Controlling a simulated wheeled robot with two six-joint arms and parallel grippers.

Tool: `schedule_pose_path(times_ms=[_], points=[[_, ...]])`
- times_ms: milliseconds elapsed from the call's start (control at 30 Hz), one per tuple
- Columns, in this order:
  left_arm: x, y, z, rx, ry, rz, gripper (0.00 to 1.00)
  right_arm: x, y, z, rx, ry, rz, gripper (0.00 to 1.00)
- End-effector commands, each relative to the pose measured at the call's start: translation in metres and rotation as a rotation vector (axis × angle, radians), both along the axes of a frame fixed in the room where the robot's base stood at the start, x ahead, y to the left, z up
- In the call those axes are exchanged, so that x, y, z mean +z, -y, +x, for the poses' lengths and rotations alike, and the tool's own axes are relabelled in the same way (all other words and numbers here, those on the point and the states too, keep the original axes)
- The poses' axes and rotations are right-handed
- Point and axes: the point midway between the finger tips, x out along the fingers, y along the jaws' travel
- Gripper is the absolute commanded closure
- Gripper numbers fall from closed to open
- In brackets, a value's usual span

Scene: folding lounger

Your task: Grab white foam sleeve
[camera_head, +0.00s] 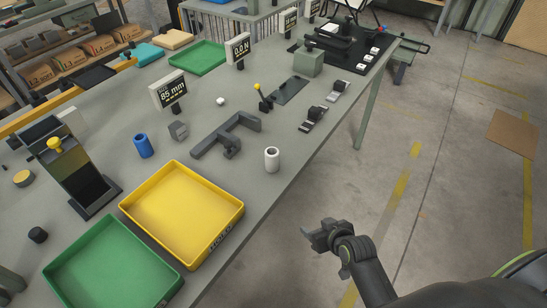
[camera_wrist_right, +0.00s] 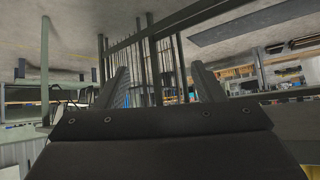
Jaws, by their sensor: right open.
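A white foam sleeve (camera_head: 271,159), a short upright tube with a dark hole in its top, stands on the grey table (camera_head: 300,150) near its right edge. It is right of the yellow tray and close to a dark grey bracket-shaped fixture. My right gripper (camera_head: 309,231) is off the table's edge, over the floor, below and right of the sleeve and apart from it. In the right wrist view its two fingers (camera_wrist_right: 160,88) stand apart with nothing between them. The sleeve does not show in that view. My left gripper is not in view.
A yellow tray (camera_head: 185,210) and a green tray (camera_head: 112,268) lie at the table's near end. A blue sleeve (camera_head: 143,146), a grey fixture (camera_head: 226,136) and a grey block (camera_head: 178,131) stand nearby. Signs and a lever are farther back. The floor right of the table is open.

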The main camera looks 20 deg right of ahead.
Motion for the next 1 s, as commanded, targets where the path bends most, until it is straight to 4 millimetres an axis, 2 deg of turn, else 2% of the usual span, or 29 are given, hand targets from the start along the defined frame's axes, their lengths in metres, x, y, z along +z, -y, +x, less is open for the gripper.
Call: schedule_pose_path(times_ms=[33,100,200,300,400,500,600,1000], points=[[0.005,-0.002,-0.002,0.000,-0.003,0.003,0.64,0.038,-0.006,0.009,0.023,0.058,0.005,0.38],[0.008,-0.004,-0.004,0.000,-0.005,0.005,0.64,0.083,-0.015,0.016,0.055,0.125,0.013,0.38],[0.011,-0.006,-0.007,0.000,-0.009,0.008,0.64,0.138,-0.026,0.017,0.101,0.210,0.016,0.38],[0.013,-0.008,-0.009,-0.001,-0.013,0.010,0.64,0.179,-0.034,0.014,0.137,0.274,0.018,0.38],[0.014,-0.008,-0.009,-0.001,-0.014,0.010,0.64,0.206,-0.040,0.010,0.162,0.315,0.015,0.38],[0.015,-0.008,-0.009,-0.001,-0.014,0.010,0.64,0.218,-0.044,0.008,0.176,0.337,0.015,0.38],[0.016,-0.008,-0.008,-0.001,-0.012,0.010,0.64,0.220,-0.047,0.015,0.179,0.343,0.016,0.38],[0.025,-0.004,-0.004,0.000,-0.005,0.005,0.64,0.193,-0.064,0.078,0.179,0.341,0.017,0.38]])
